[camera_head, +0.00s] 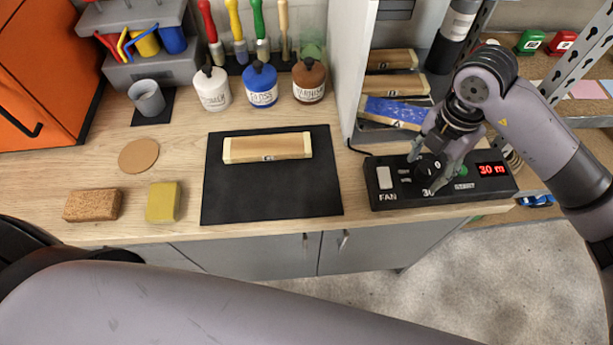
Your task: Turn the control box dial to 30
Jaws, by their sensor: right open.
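The black control box (382,196) lies on the bench at the right, marked FAN at its left end. Its red display (491,169) reads "30 m". The dark dial (430,166) is in the middle of the box, partly hidden by my right gripper; a white "30" shows by its front edge. My right gripper (432,162) is open, pointing down, with its fingers on either side of the dial. I cannot tell whether they touch it. My left gripper is out of view.
A white cabinet (344,62) with wooden blocks stands behind the box. A black mat (270,200) bears a wooden block (267,147). Bottles, a cup (147,98) and sponges stand further left. My own arm link crosses the bottom. A metal shelf (590,70) is at right.

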